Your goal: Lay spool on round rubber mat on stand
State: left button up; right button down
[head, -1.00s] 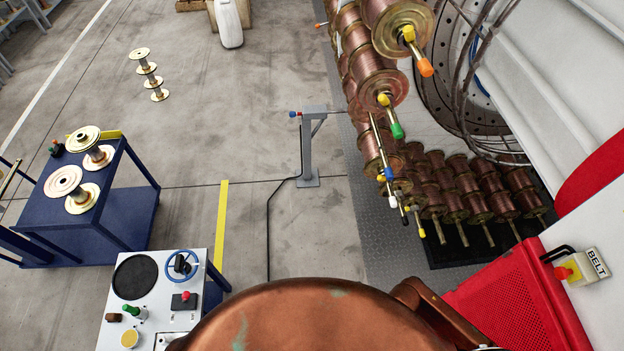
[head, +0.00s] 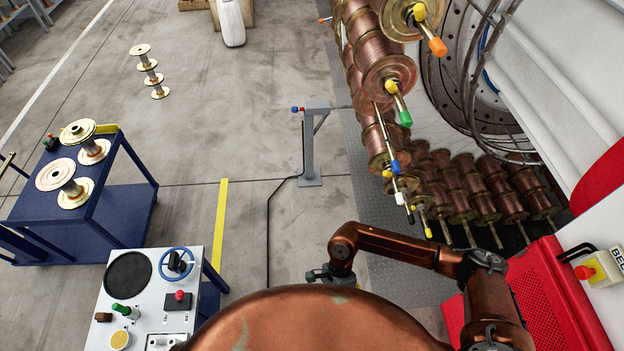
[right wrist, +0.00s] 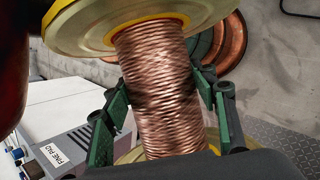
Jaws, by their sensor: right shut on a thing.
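A spool wound with copper wire (right wrist: 162,90), with gold-coloured flanges, fills the right wrist view. My right gripper (right wrist: 168,103) is shut around its wound middle, green fingers on both sides. In the head view my right gripper (head: 322,275) shows only in part above my copper-coloured body; the spool is hidden there. The round black rubber mat (head: 128,275) lies bare on the white top of the stand (head: 146,313) at lower left, well left of the gripper. My left gripper is not in view.
The stand top also carries a blue handwheel (head: 176,264), a red-knobbed box (head: 178,300) and a green knob (head: 121,309). A blue cart (head: 95,215) with spools stands behind it. A grey post (head: 309,145) and the loaded carousel (head: 387,80) stand beyond my right arm.

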jog(key=w+d+n+h+b, duration=0.1)
jog(key=w+d+n, duration=0.1)
jog(key=w+d+f+n+h+b, duration=0.1)
jog(key=w+d+n+h+b, duration=0.1)
jog(key=w+n, duration=0.1)
jog(key=shift+w+d, duration=0.1)
jog(key=shift+w, duration=0.05)
jog(key=w+d+r+n+t+h+b, duration=0.3)
jog(key=w+d+r+n+b, duration=0.4)
jog(key=w, duration=0.8)
jog(key=d+r+n+h, duration=0.1)
jog(key=d+r, duration=0.2)
jog(key=d, duration=0.1)
jog(key=shift+d+n, duration=0.2)
jog(key=shift+n, duration=0.2)
